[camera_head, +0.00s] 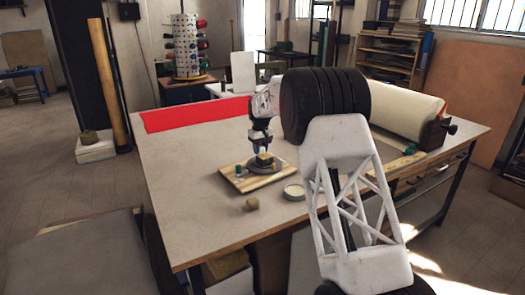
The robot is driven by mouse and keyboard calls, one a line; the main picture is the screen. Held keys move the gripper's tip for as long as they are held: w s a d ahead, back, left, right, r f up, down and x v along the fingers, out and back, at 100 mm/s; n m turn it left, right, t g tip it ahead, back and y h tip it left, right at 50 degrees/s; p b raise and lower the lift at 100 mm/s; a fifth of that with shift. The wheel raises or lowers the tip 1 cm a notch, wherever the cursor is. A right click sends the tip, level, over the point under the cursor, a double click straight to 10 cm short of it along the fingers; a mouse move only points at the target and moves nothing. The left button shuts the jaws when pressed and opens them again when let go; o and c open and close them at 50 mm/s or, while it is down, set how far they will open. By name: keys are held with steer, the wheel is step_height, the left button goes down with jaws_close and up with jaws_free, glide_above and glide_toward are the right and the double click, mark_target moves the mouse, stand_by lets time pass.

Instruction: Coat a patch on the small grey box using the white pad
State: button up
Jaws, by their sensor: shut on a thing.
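My gripper (261,147) points down over a striped wooden board (236,183) near the middle of the table. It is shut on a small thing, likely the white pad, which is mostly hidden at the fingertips. Just below it, a round grey piece (262,168) lies on the board, with a small dark and yellow item (265,159) on top. The small grey box cannot be told for sure among these. Whether the held thing touches anything below is too small to tell.
A small teal item (238,169) stands on the board's left. A round white-rimmed dish (294,191) and a tan block (251,204) lie in front. Red cloth (195,114) covers the back left. A large cream roll (405,110) lies right. The table's left side is clear.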

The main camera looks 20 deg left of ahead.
mark_target(266, 157)
steer(key=shift+w+a, duration=0.2)
steer(key=shift+a, duration=0.05)
steer(key=shift+w+d, duration=0.2)
steer(key=shift+d, duration=0.1)
steer(key=shift+s+d, duration=1.25)
steer(key=shift+d, duration=0.25)
steer(key=shift+w+a+r, duration=0.1)
steer(key=shift+w+a, duration=0.2)
steer(key=shift+a, duration=0.05)
steer(key=shift+w+a, duration=0.95)
steer(key=shift+a, duration=0.25)
steer(key=shift+w+r, duration=0.1)
steer(key=shift+r, duration=3.85)
